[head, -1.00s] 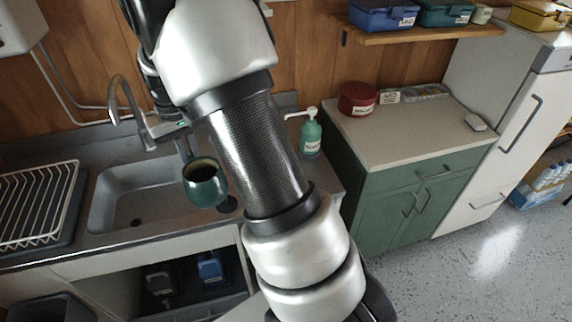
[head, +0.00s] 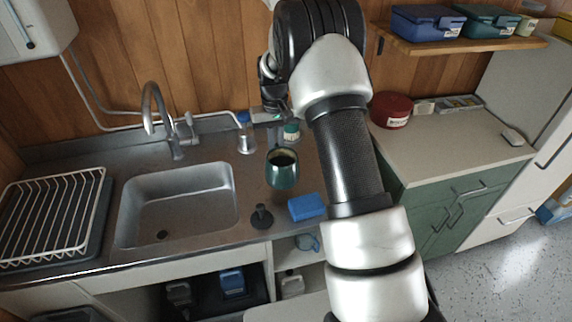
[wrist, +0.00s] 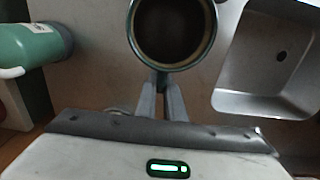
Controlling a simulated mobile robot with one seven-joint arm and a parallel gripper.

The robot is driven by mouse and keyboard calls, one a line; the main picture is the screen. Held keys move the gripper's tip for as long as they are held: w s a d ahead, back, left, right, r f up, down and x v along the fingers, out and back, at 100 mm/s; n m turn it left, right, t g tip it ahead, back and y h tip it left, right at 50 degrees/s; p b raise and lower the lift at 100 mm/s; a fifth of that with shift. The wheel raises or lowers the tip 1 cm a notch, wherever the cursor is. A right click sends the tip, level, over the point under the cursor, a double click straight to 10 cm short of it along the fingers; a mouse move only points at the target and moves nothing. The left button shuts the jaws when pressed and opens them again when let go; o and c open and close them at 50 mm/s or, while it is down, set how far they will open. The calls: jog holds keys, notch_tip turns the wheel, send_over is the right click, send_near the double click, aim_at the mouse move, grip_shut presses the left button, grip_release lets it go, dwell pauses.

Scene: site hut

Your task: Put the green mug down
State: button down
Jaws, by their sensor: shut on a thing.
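The green mug (head: 284,174) hangs upright from my gripper (head: 275,138), above the steel counter to the right of the sink in the head view. In the wrist view the mug (wrist: 173,62) is seen from above with a dark inside, and the jaws of my gripper (wrist: 162,95) are shut at its near side. The mug seems to be above the counter (head: 268,196), but the exact gap is hard to tell.
A blue sponge (head: 307,206) and a dark plug (head: 262,217) lie near the counter's front. The sink (head: 180,205) and dish rack (head: 52,215) are left. A clear-and-blue bottle (head: 246,137) and a soap bottle (head: 291,131) stand behind; the soap bottle (wrist: 38,45) also shows in the wrist view.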

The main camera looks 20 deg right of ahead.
aim_at(276, 161)
jog(key=shift+f, duration=2.65)
jog(key=shift+f, duration=0.2)
jog(key=c, duration=1.8)
grip_release()
jog(key=shift+c, duration=0.2)
